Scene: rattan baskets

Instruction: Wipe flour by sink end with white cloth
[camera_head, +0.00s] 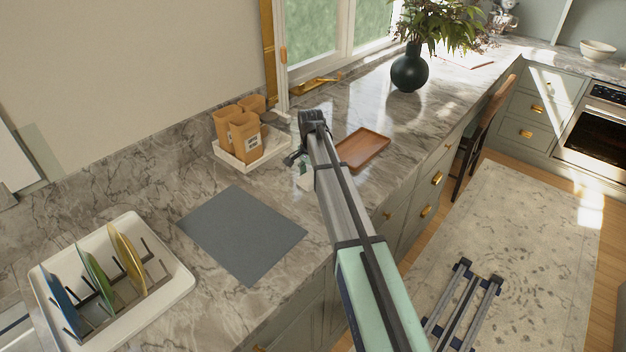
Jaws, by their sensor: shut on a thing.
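My gripper (299,160) is low over the marble counter, just right of the small white tray. My arm hides much of it. It is shut on a small white thing (306,183), which looks like the white cloth; only a small part shows below the gripper. I cannot tell whether it touches the counter. I cannot make out flour on the pale, veined counter.
A white tray (281,157) holds several tan canisters (245,137). A wooden board (364,149) lies right of my arm. A grey mat (242,234) and a plate rack (171,290) are to the left. A dark vase (409,70) stands farther back.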

